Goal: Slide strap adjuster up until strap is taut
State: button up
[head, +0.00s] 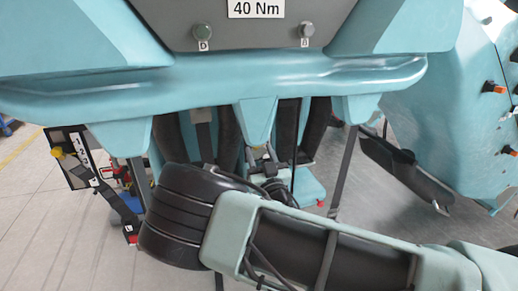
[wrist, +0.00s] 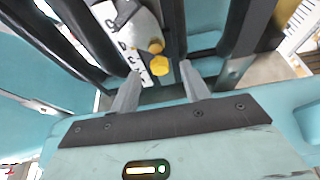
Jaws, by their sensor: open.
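My gripper (wrist: 160,76) is open in the wrist view, its two grey fingers apart and nothing seen between them. Just beyond the fingertips is a yellow knob (wrist: 159,66) on a grey metal piece (wrist: 142,30), beside a white strip with black numbers (wrist: 112,28). I cannot tell whether this piece is the strap adjuster or whether a finger touches it.
At left in the head view, a black numbered panel (head: 70,172) has a yellow knob (head: 57,152). A dark strip marked L (head: 118,205) slants down from it to a red end. Dark padded bars stand under the body. A teal shell (head: 455,110) with orange-tipped knobs is at right.

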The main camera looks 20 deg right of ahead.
aim_at(259, 142)
jog(key=shift+x, duration=0.8)
grip_shut()
notch_tip(259, 142, up, 3)
jog(key=shift+p, duration=0.75)
grip_release()
jog(key=shift+f, duration=0.1)
